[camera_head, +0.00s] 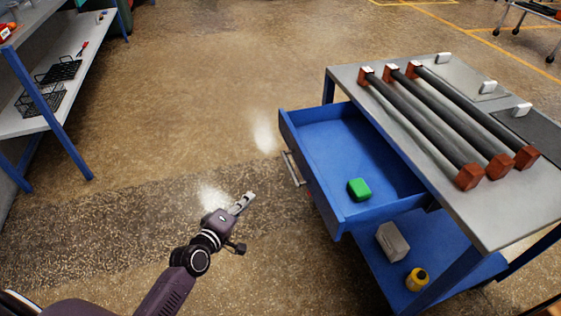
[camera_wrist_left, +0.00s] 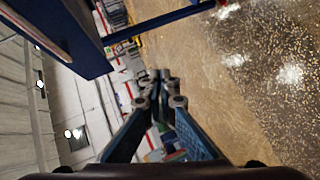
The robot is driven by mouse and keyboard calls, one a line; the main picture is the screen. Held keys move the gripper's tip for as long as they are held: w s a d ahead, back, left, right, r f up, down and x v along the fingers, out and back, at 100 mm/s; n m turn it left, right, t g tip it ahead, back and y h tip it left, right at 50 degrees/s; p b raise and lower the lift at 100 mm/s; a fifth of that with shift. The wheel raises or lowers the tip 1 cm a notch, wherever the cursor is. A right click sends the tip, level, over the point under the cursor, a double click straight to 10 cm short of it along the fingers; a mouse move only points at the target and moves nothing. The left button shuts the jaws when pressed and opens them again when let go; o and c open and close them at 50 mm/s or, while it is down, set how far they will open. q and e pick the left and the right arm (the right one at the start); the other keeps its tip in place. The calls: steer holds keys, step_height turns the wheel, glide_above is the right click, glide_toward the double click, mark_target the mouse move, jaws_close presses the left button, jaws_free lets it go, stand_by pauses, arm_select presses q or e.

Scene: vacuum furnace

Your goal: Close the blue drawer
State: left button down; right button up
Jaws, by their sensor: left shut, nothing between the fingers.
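The blue drawer (camera_head: 318,165) is pulled out from the left side of the grey-topped workbench (camera_head: 460,205). A green block (camera_head: 359,189) lies inside it. The drawer's metal handle (camera_head: 292,168) is on its front, facing left. My left gripper (camera_head: 246,200) is shut and empty, to the left of and below the handle in the head view, apart from the drawer. In the left wrist view the shut fingers (camera_wrist_left: 163,85) point away, and a blue part (camera_wrist_left: 60,35), probably the drawer, shows at upper left. My right gripper is not in view.
Long dark bars with red-brown ends (camera_head: 435,110) lie on the bench top. A grey box (camera_head: 392,241) and a yellow item (camera_head: 417,279) stand on the blue lower shelf. A shelf rack (camera_head: 50,115) stands at far left. The floor between is clear.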

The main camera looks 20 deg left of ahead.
arm_select(q)
step_height(320, 180, up, 12)
steer(key=w+d+n+t+h+b, duration=0.1)
steer(key=w+n+t+b, duration=0.1)
steer(key=n+t, duration=0.1)
glide_toward(287, 135)
steer(key=w+a, duration=0.3)
steer(key=w+d, duration=0.2)
steer(key=d, duration=0.1)
steer(key=shift+w+f+b, duration=0.15)
steer(key=shift+w+b, duration=0.05)
steer(key=shift+b, duration=0.15)
steer(key=shift+w+d, duration=0.25)
steer(key=shift+d, duration=0.2)
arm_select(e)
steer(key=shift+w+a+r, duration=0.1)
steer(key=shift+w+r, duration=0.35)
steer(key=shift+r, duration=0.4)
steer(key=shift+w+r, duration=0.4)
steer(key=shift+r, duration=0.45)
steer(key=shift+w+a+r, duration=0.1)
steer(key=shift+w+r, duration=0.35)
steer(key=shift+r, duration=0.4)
